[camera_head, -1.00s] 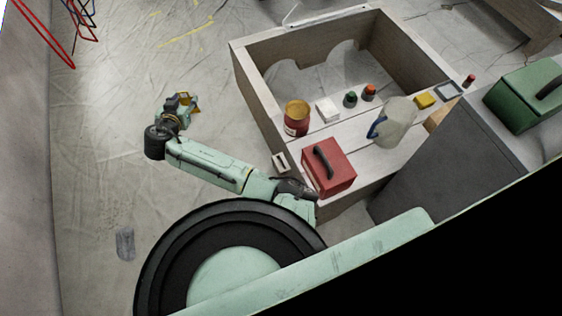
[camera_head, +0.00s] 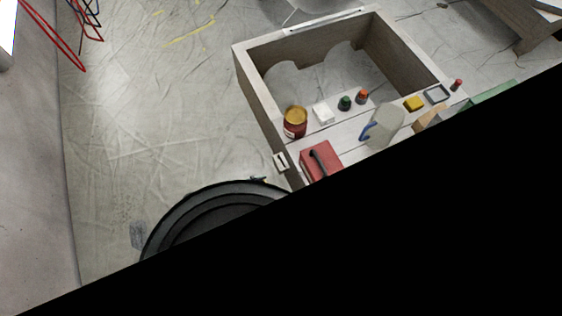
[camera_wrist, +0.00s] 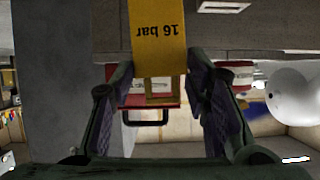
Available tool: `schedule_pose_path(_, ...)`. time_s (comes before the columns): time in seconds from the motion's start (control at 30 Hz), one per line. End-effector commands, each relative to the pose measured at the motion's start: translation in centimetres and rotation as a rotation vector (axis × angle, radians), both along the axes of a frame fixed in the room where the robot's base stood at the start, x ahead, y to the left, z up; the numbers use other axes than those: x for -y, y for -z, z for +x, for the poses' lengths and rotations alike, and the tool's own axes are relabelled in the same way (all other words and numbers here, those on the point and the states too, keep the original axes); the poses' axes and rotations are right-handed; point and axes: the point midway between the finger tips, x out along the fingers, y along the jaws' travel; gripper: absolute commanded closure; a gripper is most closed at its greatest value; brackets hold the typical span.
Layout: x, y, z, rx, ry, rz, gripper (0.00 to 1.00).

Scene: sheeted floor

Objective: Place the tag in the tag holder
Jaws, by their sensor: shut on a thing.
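In the wrist view my gripper (camera_wrist: 158,74) has its two purple-padded fingers on either side of a yellow tag (camera_wrist: 158,42). The tag reads "16 bar" upside down, and its end between the fingers has a rectangular opening. My gripper is shut on it. My gripper and the tag are not in the head view now. A small pale slotted piece (camera_head: 281,162) sits on the outer left side of the wooden box. I cannot tell for sure that it is the tag holder.
The open wooden box (camera_head: 262,112) carries a red jar (camera_head: 295,128), a white block (camera_head: 323,113), two small knobs, a clear jug (camera_head: 386,122) and a red case (camera_head: 320,160). Black covers the lower right of the head view.

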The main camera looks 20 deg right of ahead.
Motion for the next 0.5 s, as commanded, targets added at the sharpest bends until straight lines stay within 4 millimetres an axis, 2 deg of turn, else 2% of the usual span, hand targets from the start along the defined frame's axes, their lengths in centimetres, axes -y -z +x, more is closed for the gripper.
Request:
schedule_pose_path(0.07, 0.8, -0.1, -1.4, 0.002, 0.019, 0.002, 0.76)
schedule_pose_path(0.17, 1.7, 0.1, -1.5, 0.005, 0.033, 0.002, 0.76)
schedule_pose_path(0.27, 2.8, 0.3, -0.1, 0.006, 0.038, 0.002, 0.76)
schedule_pose_path(0.5, 6.3, 1.1, 5.3, 0.006, 0.037, 0.002, 0.76)
